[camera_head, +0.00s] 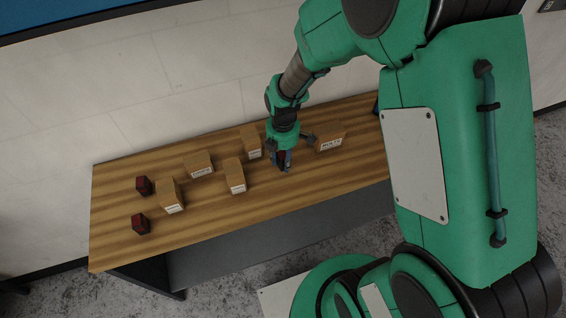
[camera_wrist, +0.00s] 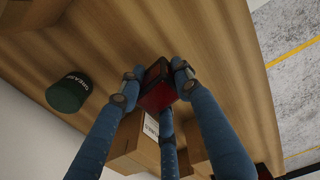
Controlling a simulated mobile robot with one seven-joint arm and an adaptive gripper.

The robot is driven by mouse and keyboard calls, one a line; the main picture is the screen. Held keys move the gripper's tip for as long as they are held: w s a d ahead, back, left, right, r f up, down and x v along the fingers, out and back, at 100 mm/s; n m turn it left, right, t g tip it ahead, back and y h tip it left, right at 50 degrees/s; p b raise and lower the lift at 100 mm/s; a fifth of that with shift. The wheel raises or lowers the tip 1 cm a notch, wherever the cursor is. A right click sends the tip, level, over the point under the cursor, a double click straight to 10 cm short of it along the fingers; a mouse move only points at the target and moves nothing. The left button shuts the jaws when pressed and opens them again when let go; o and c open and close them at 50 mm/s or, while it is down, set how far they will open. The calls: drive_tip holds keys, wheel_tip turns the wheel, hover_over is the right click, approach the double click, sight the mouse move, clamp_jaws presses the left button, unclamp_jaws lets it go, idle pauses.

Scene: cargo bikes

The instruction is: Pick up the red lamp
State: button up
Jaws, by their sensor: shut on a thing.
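My gripper (camera_head: 281,163) is over the right half of the wooden table, pointing down. In the wrist view its blue fingers (camera_wrist: 157,82) are closed around a small dark-red and black lamp (camera_wrist: 158,92). In the head view the held lamp is mostly hidden between the fingers, and I cannot tell whether it touches the table. Two similar red-and-black lamps stand at the table's left end, one farther back (camera_head: 143,186) and one nearer the front (camera_head: 140,224).
The wooden table (camera_head: 225,212) carries several cardboard boxes, including one right of my gripper (camera_head: 330,139), one left (camera_head: 235,175) and one behind-left (camera_head: 251,141). A dark green round can (camera_wrist: 67,92) stands near the fingers. The table's front strip is clear.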

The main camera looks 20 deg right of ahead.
drive_tip(key=s+r+p, duration=0.1)
drive_tip(key=s+r, duration=0.1)
drive_tip(key=s, duration=1.4)
drive_tip(key=shift+d+r, duration=0.15)
drive_tip(key=shift+r, duration=0.05)
wheel_tip(320, 180, up, 12)
drive_tip(key=w+a+p, duration=0.2)
drive_tip(key=w+a, duration=0.2)
drive_tip(key=a, duration=0.3)
drive_tip(key=w+a+m+p, duration=0.1)
drive_tip(key=w+a+p, duration=0.15)
drive_tip(key=a, duration=0.45)
drive_tip(key=w+a+p, duration=0.1)
drive_tip(key=w+a, duration=0.4)
drive_tip(key=a, duration=0.2)
drive_tip(key=f, duration=0.4)
drive_tip(key=shift+s+a+f, duration=0.15)
drive_tip(key=shift+a+f, duration=0.15)
drive_tip(key=shift+f, duration=0.1)
